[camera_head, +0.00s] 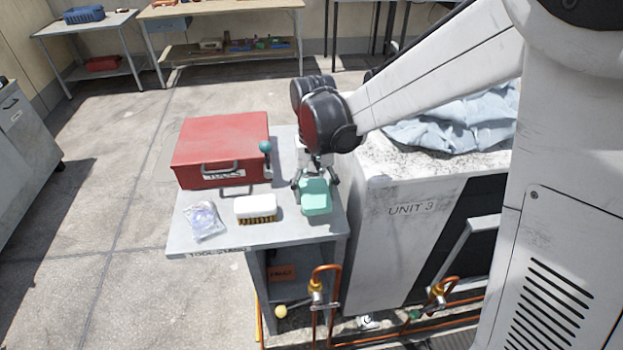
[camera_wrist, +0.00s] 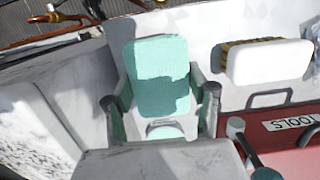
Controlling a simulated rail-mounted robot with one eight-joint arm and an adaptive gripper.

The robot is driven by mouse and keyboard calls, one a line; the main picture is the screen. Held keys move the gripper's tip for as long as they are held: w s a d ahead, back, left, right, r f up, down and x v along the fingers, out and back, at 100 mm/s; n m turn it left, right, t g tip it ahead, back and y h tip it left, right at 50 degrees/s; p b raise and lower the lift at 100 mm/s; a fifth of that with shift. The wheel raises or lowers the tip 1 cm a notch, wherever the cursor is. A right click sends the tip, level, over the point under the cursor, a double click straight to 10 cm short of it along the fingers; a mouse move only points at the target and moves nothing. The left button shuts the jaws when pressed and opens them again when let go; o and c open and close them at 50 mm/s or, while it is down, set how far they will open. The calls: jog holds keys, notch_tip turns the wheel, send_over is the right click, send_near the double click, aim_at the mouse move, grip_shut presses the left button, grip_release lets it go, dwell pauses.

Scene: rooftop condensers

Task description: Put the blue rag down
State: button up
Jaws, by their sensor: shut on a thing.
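A pale blue rag (camera_head: 455,122) lies crumpled on top of the white condenser marked UNIT 3 (camera_head: 410,210), partly hidden behind my arm. My gripper (camera_head: 316,181) is to the left of the rag, over the right part of the grey tool stand (camera_head: 235,237). It is shut on a mint-green, sponge-like block (camera_head: 316,198), not on the rag. In the wrist view the block (camera_wrist: 160,80) sits between the two fingers of my gripper (camera_wrist: 160,100). I cannot tell whether the block touches the stand top.
On the stand are a red toolbox (camera_head: 220,145), a white-backed brush (camera_head: 256,208) and a clear plastic bag (camera_head: 204,220). Copper pipes (camera_head: 325,290) with valves run in front of the stand and condenser. Little room is free between brush and block.

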aim_at(314, 204)
jog(key=shift+w+f, duration=0.15)
jog(key=shift+f, duration=1.95)
jog(key=shift+f+b, duration=0.25)
jog(key=shift+b, duration=0.2)
jog(key=o, duration=1.1)
jog(key=shift+r, duration=0.1)
